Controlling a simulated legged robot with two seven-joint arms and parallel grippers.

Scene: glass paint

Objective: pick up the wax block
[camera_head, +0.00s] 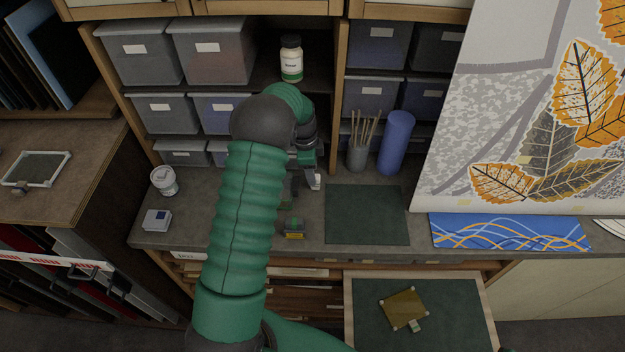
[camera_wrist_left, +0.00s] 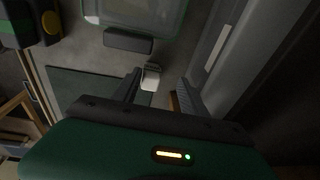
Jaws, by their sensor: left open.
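A small whitish block (camera_wrist_left: 151,79), which looks like the wax block, shows in the left wrist view, with a grey piece at its upper edge. It lies between the lines of my left gripper's (camera_wrist_left: 157,88) two dark fingers, nearer the left finger. The fingers are apart, and I cannot tell how far above the block they are. In the head view my left gripper (camera_head: 302,178) is over the back of the bench, partly hidden by my green arm. A white patch (camera_head: 314,181) beside it may be the block or part of the gripper. My right gripper is not in view.
Grey bins (camera_head: 212,51) in shelves rise behind the gripper. A green mat (camera_head: 366,214), a brush pot (camera_head: 356,158) and a blue roll (camera_head: 396,143) are to the right. A green-yellow item (camera_head: 294,229) lies in front. A clear container (camera_wrist_left: 135,12) is near the fingers.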

